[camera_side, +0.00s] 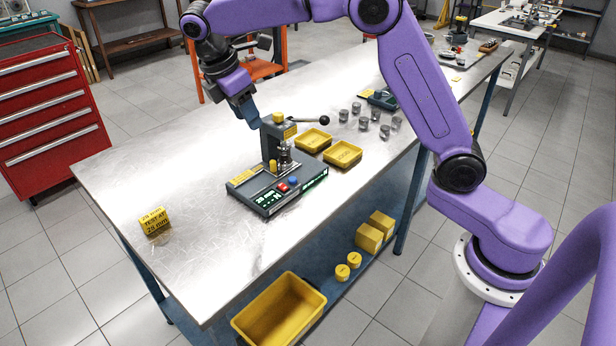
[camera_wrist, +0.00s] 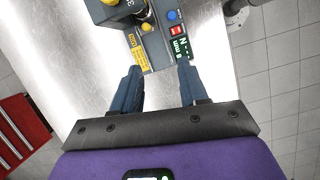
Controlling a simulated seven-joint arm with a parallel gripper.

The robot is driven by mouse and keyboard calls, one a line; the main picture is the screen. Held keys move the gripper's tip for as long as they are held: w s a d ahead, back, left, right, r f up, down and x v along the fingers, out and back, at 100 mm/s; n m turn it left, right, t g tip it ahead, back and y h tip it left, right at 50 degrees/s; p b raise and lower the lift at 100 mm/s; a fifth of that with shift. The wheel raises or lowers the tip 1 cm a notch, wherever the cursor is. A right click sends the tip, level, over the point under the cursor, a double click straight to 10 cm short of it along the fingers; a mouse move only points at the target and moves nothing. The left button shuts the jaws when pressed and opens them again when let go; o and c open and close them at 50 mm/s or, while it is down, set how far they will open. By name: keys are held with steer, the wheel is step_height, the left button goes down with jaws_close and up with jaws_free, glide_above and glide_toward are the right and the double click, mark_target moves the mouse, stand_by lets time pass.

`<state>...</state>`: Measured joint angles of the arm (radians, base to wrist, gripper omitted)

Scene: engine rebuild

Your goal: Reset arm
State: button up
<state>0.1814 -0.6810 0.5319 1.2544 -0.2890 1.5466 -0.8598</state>
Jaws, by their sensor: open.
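My purple arm reaches over the metal workbench from the right. My gripper (camera_side: 247,110) is above the bench, behind the grey press-like test station (camera_side: 283,192) in the side view. In the wrist view my gripper (camera_wrist: 158,75) shows two blue fingers spread apart with nothing between them. The test station (camera_wrist: 155,48) lies beyond the fingertips there, with a red and a blue button and a green display. From these views I cannot tell the exact gap between fingertips and station.
Two yellow trays (camera_side: 343,153) and several grey cylindrical parts (camera_side: 362,125) are right of the station. A yellow sign block (camera_side: 155,220) stands at the bench's left end. A yellow bin (camera_side: 279,311) sits low at the front. A red drawer cabinet (camera_side: 50,120) stands left. The bench's left part is mostly clear.

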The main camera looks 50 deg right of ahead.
steer(key=s+d+f+m+y, duration=0.1)
steer(key=s+d+f, duration=0.1)
steer(key=s, duration=0.9)
steer(key=s+d+f+m+y, duration=0.1)
steer(key=s+d+f+y, duration=0.1)
steer(key=s, duration=1)
steer(key=s+d+f+m+y, duration=0.1)
steer(key=s+d+f, duration=0.1)
steer(key=s, duration=1)
steer(key=shift+d+f, duration=0.3)
steer(key=shift+f, duration=0.15)
